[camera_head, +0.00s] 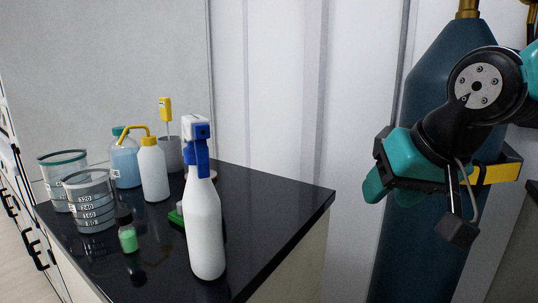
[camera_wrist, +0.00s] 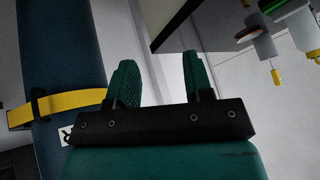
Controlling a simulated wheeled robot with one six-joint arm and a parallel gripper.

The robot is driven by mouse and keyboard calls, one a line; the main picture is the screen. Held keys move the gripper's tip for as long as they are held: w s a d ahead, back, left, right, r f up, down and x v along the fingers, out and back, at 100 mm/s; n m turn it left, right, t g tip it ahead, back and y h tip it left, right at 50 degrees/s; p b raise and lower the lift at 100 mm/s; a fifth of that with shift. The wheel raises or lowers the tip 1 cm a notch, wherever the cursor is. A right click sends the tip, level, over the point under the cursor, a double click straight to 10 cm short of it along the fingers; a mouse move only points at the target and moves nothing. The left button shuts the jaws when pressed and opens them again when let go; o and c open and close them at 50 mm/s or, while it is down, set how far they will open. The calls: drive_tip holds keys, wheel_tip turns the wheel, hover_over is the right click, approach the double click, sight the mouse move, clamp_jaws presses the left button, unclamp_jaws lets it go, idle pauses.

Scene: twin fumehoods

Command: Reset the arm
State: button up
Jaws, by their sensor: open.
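My arm hangs at the right of the head view, with its teal and black wrist in front of a dark blue gas cylinder (camera_head: 433,80). My gripper (camera_head: 390,195) points downward, its teal fingers apart and in the air to the right of the black bench. In the wrist view the two green fingers of my gripper (camera_wrist: 158,78) stand apart with nothing between them. Part of the cylinder (camera_wrist: 55,60) shows left of the fingers there. Part of the arm is cut off by the right edge of the head view.
A yellow strap (camera_head: 497,173) crosses the cylinder. The black bench top (camera_head: 265,215) holds a white spray bottle (camera_head: 205,225), a white wash bottle (camera_head: 154,172), a graduated beaker (camera_head: 90,205), a small green bottle (camera_head: 128,237) and other labware. Open space lies between bench and gripper.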

drive_tip(key=s+a+f+n+g+y, duration=0.1)
drive_tip(key=s+f+n+g, duration=0.2)
drive_tip(key=s+f, duration=0.3)
drive_tip(key=s+a+f+n+g+y, duration=0.1)
drive_tip(key=s+f+n+g, duration=0.25)
drive_tip(key=s, duration=0.55)
wheel_tip(320, 180, up, 16)
drive_tip(key=p, duration=1.6)
drive_tip(key=shift+a, duration=0.2)
drive_tip(key=shift+d, duration=0.1)
